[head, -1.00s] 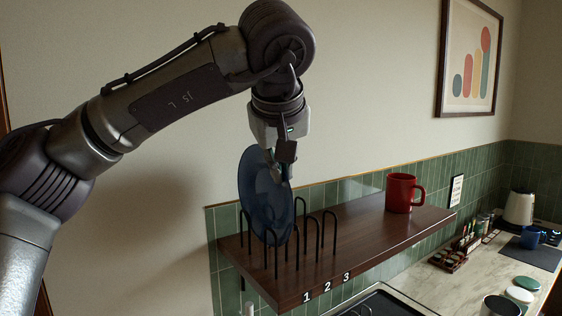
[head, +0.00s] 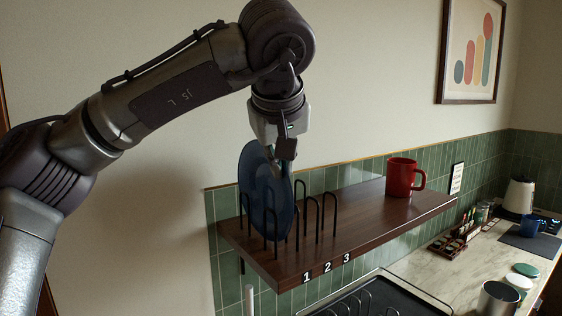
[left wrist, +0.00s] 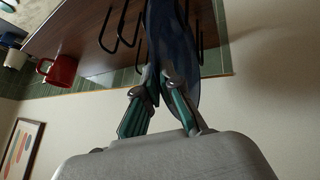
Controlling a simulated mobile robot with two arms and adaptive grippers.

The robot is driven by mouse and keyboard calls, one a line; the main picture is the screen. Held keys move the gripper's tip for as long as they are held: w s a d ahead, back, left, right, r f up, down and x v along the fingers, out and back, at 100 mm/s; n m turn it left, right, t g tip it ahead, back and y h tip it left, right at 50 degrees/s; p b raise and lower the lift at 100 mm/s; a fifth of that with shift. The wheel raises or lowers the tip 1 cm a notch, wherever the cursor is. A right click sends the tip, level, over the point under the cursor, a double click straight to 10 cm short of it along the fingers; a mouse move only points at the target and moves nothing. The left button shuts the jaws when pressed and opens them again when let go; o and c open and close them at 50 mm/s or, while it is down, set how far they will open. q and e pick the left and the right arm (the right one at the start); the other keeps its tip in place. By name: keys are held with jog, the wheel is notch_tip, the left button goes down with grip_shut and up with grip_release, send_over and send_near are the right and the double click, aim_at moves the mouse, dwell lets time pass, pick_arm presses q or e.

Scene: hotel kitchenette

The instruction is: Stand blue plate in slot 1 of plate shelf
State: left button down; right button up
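The blue plate (head: 262,205) is upright in the head view, its lower part among the black wire hoops at the left end of the wooden plate shelf (head: 375,222). It is in line with the leftmost gap, near the label 1 (head: 306,277). I cannot tell whether its bottom rim touches the board. My left gripper (head: 275,170) is above the hoops, shut on the plate's upper edge. In the left wrist view the gripper's fingers (left wrist: 158,85) close at the blue plate (left wrist: 172,35), with hoops beside it. My right gripper is not in view.
A red mug (head: 402,177) stands farther right on the shelf. The hoops by labels 2 and 3 hold nothing. Below are a dark tray with a wire rack (head: 375,300) and a counter with a spice rack, kettle and blue mug. A tiled wall is behind.

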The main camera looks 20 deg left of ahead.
pick_arm(q)
jog(key=shift+f, duration=0.2)
jog(key=c, duration=1.2)
grip_release()
jog(key=shift+c, duration=0.2)
jog(key=v, duration=1.2)
